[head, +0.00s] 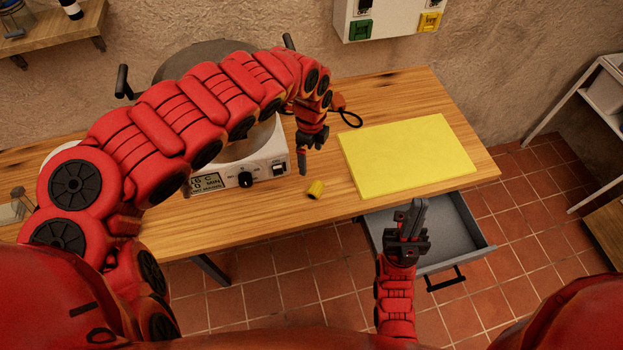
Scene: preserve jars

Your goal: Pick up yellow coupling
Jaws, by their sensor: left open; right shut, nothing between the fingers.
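The yellow coupling (315,189) is a small yellow cylinder lying on the wooden table, near its front edge and left of the yellow board. My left gripper (304,168) is open and empty, pointing down a little above and behind the coupling. It appears apart from the coupling. My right gripper (416,210) is shut and empty, pointing up in front of the table, over the open drawer.
A yellow board (408,155) lies on the wooden table (400,90). A white-based cooker (262,170) with a pot stands left of the coupling, partly behind my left arm. An open grey drawer (470,235) juts out below the table. A control box (390,18) hangs on the wall.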

